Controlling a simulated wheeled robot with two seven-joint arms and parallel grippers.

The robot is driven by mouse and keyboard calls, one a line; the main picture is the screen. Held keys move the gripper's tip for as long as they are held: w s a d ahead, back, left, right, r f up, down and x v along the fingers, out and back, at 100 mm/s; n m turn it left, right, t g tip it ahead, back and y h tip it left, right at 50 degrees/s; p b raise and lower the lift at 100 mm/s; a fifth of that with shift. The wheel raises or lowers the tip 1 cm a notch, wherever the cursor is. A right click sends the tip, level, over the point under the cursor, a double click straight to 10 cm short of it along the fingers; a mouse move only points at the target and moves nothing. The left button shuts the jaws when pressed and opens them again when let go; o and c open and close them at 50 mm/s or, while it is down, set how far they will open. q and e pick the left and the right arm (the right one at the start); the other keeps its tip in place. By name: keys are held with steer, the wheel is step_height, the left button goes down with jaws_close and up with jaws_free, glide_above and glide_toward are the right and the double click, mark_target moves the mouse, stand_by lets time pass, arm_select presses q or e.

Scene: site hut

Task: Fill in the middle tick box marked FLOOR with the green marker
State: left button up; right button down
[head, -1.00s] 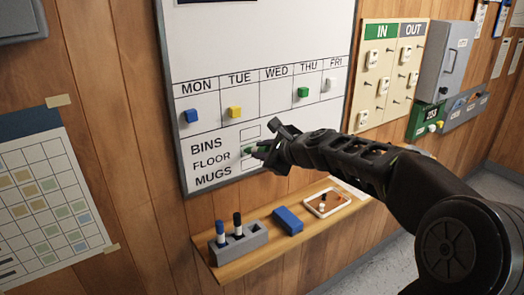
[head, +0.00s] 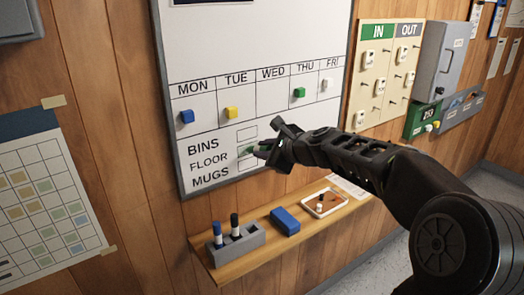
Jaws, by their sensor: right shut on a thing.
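The whiteboard (head: 262,75) hangs on the wood wall with rows lettered BINS, FLOOR and MUGS at its lower left. The BINS tick box (head: 247,133) is white and empty. Green shows at the middle FLOOR tick box (head: 242,152), beside the word FLOOR. My right gripper (head: 268,148) is shut on the green marker (head: 252,150), which points left at this box. The marker is mostly hidden by the fingers, and I cannot tell how much of the green is ink. The MUGS box (head: 246,165) shows white below. My left gripper is out of view.
Below the board, a wooden shelf (head: 232,276) bears a grey marker holder (head: 250,243) with blue and black markers, a blue eraser (head: 285,221) and a white tray (head: 338,205). Coloured magnets sit above the rows. An IN/OUT key board (head: 368,110) hangs at right.

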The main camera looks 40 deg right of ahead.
steer(key=shift+d, duration=0.25)
steer(key=shift+d, duration=0.1)
steer(key=shift+s+d, duration=0.1)
steer(key=shift+d, duration=0.3)
steer(key=shift+d, duration=0.1)
steer(key=shift+d, duration=0.4)
stand_by(1.3)
steer(key=shift+a, duration=0.1)
steer(key=shift+a, duration=0.45)
stand_by(0.3)
